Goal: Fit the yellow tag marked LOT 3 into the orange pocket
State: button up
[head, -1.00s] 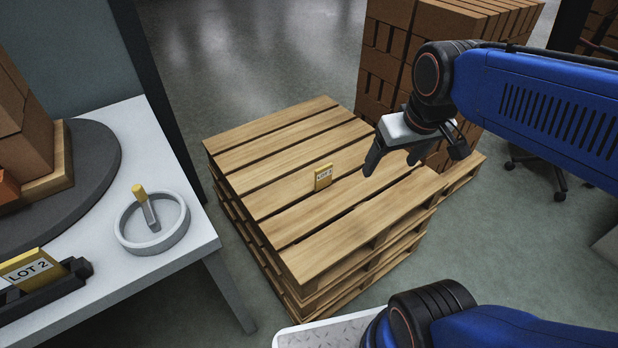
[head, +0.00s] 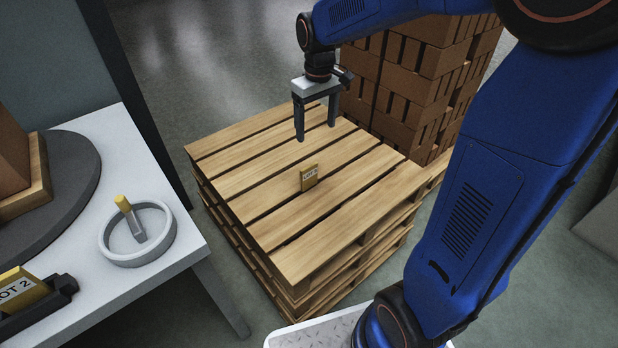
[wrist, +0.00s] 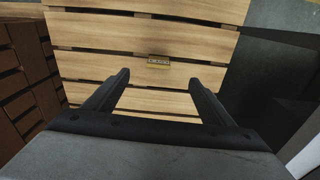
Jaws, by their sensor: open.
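A small yellow tag (head: 309,178) with a white label stands upright on the top slats of the wooden pallet stack (head: 345,205). Its lettering is too small to read fully. It also shows in the wrist view (wrist: 158,60), ahead of the fingertips. My gripper (head: 316,132) is open and empty, fingers pointing down, above the pallet and behind the tag, apart from it. In the wrist view the two fingers (wrist: 160,78) are spread wide with bare slats between them. I see no orange pocket in the present frames.
A white table (head: 190,240) at left carries a dark turntable (head: 75,185) with bricks, a grey ring dish (head: 165,245) with a yellow-tipped tool, and a yellow LOT 2 tag (head: 22,291) in a black holder. Stacked bricks (head: 425,75) stand behind the pallets.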

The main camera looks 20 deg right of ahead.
jog(key=w+f, duration=0.2)
jog(key=w, duration=0.1)
send_over(309, 166)
jog(key=shift+n, duration=0.3)
jog(key=f, duration=1.2)
jog(key=shift+s+a, duration=0.1)
jog(key=shift+s, duration=0.2)
jog(key=shift+w+f, duration=0.2)
jog(key=shift+f, duration=2.65)
jog(key=c, duration=1.3)
jog(key=shift+o, duration=0.2)
